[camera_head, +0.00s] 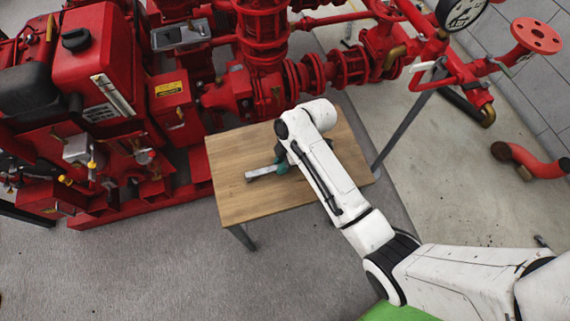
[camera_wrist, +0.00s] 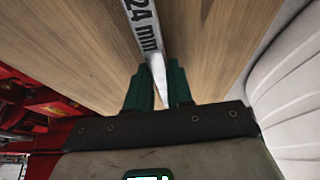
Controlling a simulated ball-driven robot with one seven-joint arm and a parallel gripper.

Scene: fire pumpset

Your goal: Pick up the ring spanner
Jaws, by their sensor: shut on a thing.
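The ring spanner (camera_head: 261,173) is a grey metal tool over the wooden table, its visible end pointing left in the head view. In the wrist view the spanner (camera_wrist: 143,25) bears a "24 mm" label and runs down between the green fingers. My gripper (camera_head: 281,164) is at the spanner's right part, below my arm. In the wrist view my gripper (camera_wrist: 159,76) is shut on the spanner's shank. My arm and gripper hide the right part of the spanner. I cannot tell whether it touches the table.
The small wooden table (camera_head: 230,202) has bare wood around the spanner. A large red fire pumpset (camera_head: 262,92) with pipes stands close behind and left of it. A pressure gauge (camera_head: 462,10) is at the top right. The grey floor (camera_head: 170,265) in front is clear.

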